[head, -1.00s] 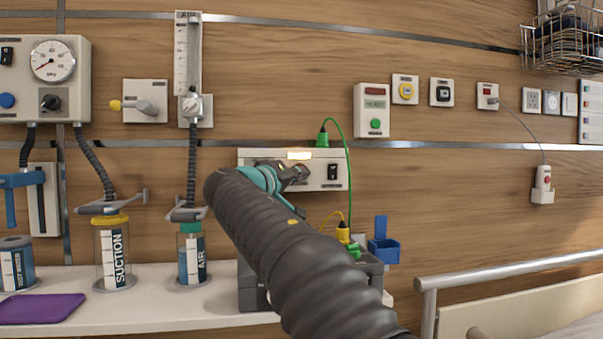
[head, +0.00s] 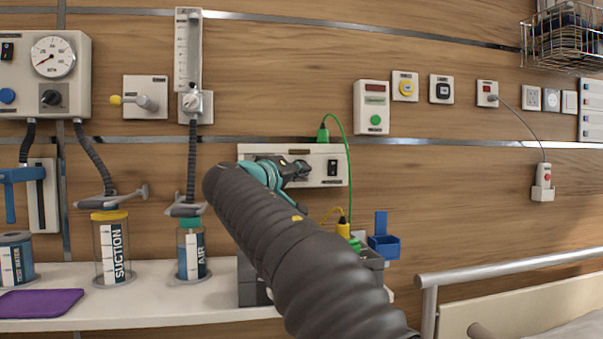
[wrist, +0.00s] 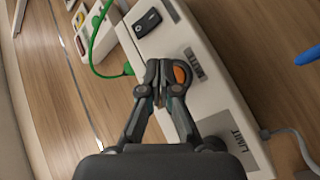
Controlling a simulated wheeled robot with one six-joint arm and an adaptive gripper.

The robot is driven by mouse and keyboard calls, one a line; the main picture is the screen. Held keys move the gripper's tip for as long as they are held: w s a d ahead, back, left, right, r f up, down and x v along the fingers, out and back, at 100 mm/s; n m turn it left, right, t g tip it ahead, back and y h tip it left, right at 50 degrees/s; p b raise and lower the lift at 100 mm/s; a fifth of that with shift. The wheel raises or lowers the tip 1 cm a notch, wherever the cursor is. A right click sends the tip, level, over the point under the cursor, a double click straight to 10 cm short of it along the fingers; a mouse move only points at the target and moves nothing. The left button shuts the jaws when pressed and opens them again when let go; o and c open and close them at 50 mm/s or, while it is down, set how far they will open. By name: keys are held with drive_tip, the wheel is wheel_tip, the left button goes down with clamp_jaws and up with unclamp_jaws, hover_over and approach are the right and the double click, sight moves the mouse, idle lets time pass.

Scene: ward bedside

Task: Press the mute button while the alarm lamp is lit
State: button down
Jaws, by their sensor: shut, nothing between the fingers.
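The white alarm panel (head: 247,153) is fixed to the wood wall, with a black rocker switch (head: 332,168) at its right. The lamp strip (head: 299,152) on its upper edge looks dull and unlit. In the wrist view the orange round mute button (wrist: 182,75) sits beside the MUTE label (wrist: 195,64), partly hidden by my fingers. My gripper (wrist: 158,72) is shut and empty, its tips right by the button. I cannot tell whether they touch it. In the head view my gripper (head: 304,170) is in front of the panel and hides the button.
A green cable (head: 344,135) loops above the panel. A yellow plug (head: 343,229) and a blue holder (head: 384,244) are below. A white box with a green button (head: 375,120) is up to the right. Suction and air jars stand on the shelf (head: 150,312) at left.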

drive_tip(key=shift+s+d+b, duration=0.2)
drive_tip(key=shift+s+b, duration=0.45)
drive_tip(key=shift+s, duration=0.15)
drive_tip(key=shift+s+d+b, duration=0.25)
drive_tip(key=shift+s+b, duration=0.4)
drive_tip(key=shift+s, duration=0.15)
drive_tip(key=shift+s+d+b, duration=0.2)
drive_tip(key=shift+s+b, duration=0.45)
drive_tip(key=shift+s, duration=0.15)
drive_tip(key=shift+d, duration=0.1)
